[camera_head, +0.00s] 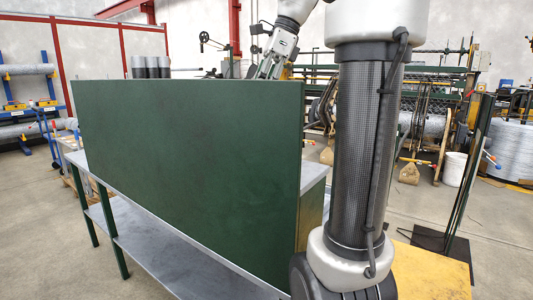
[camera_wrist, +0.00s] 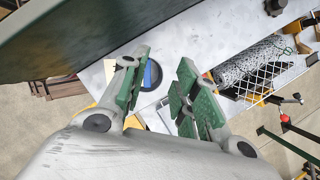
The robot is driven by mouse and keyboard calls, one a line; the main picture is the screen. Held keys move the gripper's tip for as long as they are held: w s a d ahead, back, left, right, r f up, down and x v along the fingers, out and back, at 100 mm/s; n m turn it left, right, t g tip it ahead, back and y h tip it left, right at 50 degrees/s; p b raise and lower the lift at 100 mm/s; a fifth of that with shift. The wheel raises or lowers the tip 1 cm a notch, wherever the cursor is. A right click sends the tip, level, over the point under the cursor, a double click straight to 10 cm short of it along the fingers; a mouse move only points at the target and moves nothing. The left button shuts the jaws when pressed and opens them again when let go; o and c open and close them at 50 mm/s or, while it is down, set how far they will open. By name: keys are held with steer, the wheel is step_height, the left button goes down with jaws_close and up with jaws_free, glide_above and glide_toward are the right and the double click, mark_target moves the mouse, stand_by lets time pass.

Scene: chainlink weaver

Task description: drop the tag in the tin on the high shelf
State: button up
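My gripper (camera_wrist: 163,64) is open in the wrist view, with green-padded fingers apart and nothing held between them. Beneath it lies a grey bench top (camera_wrist: 200,30). A round dark-rimmed thing with blue (camera_wrist: 152,75) shows on the bench between the fingers, partly hidden by the left finger; I cannot tell whether it is the tin. Pale, paper-like pieces lie by the fingers, partly covered. I cannot make out the tag or the high shelf for certain. In the head view my gripper is hidden behind a green panel.
The tall green panel (camera_head: 185,170) stands on the bench (camera_head: 90,167) and blocks the head view of most of its top. It also fills the upper left of the wrist view (camera_wrist: 80,35). A wire mesh roll (camera_wrist: 250,60) lies at the right there. A lower shelf (camera_head: 160,255) is clear.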

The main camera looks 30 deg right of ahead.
steer(key=v, duration=1.2)
steer(key=shift+s+f, duration=0.1)
